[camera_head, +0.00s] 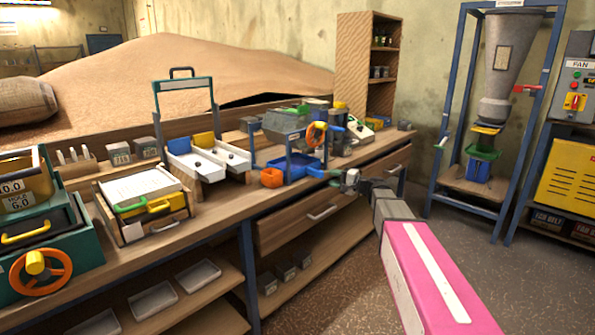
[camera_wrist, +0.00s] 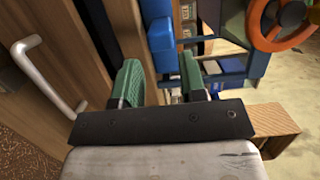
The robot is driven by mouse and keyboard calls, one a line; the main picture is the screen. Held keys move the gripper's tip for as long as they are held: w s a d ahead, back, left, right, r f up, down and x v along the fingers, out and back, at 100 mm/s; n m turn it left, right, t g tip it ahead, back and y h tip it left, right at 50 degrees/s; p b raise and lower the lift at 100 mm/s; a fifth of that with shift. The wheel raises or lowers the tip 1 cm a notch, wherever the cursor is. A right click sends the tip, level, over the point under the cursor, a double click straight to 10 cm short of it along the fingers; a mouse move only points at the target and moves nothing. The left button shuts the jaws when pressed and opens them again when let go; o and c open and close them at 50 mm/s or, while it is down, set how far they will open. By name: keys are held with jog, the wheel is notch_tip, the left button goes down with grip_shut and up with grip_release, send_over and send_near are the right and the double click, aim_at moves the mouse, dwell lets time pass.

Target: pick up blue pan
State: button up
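What looks like the blue pan (camera_head: 318,173) sits low at the front of the blue-framed machine on the bench, near the bench's front edge. My gripper (camera_head: 342,180) is close to its right side in the head view. In the wrist view my gripper (camera_wrist: 162,82) has its two green fingers well apart, with nothing clasped between them. A blue part (camera_wrist: 160,40) lies just beyond the fingertips, roughly in line with the gap; I cannot tell whether it is the pan's handle. My gripper partly hides the nearby bench edge.
The machine's orange handwheel (camera_head: 316,133) rises above the pan; it also shows in the wrist view (camera_wrist: 282,18). An orange cup (camera_head: 271,178) stands to its left. A drawer handle (camera_head: 323,213) projects from the bench front.

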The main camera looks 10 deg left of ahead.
aim_at(308, 171)
jog(key=x, duration=0.8)
jog(key=shift+a, duration=0.1)
grip_shut()
